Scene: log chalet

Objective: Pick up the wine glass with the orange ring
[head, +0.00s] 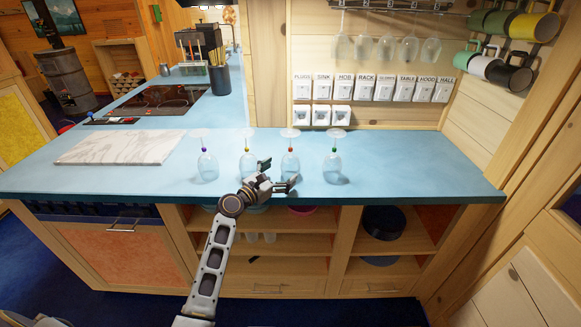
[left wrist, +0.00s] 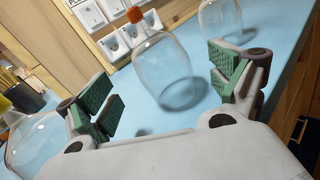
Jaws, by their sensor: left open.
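The wine glass with the orange ring (head: 290,166) stands upside down on the blue counter, third from the left in a row of similar glasses. In the left wrist view this clear glass (left wrist: 168,68) shows ahead, between the fingers, with the orange ring on its stem at the top edge. My left gripper (head: 279,175) is open at the near side of this glass, its green-padded fingers spread to either side. I cannot tell whether either pad touches the glass. My right gripper is not in view.
Glasses with a purple ring (head: 207,167) and a yellow ring (head: 248,164) stand to the left. One with a green ring (head: 333,166) stands to the right. A marble board (head: 120,147) lies farther left. The counter (head: 420,170) is clear at the right.

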